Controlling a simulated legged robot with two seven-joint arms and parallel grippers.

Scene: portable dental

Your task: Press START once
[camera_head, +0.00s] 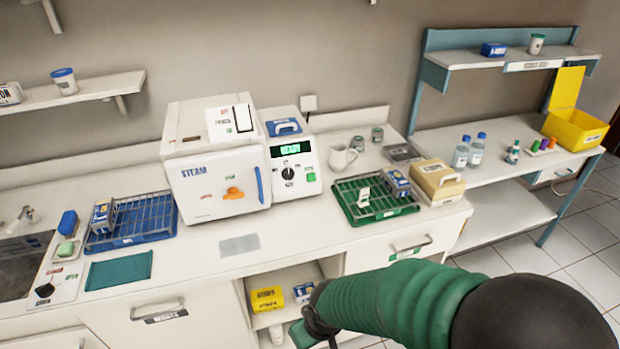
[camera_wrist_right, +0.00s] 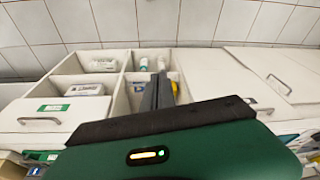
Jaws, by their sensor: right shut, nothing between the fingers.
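The white steam sterilizer (camera_head: 213,180) stands on the counter against the wall, with its door shut. Its control panel (camera_head: 296,166) on the right side has a lit green display (camera_head: 290,148), a black dial (camera_head: 288,173) and a green button (camera_head: 311,177) at the lower right. The button's lettering is too small to read. My green right arm comes in from the lower right, and its gripper (camera_head: 305,333) is low in front of the counter, well below and apart from the panel. In the right wrist view the dark fingers (camera_wrist_right: 159,92) are together and empty. My left gripper is not in view.
A blue rack (camera_head: 130,238) and a green rack (camera_head: 384,213) stand on the counter, left and right of the sterilizer. An open shelf (camera_head: 262,318) holds boxes below. The counter before the sterilizer is mostly clear.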

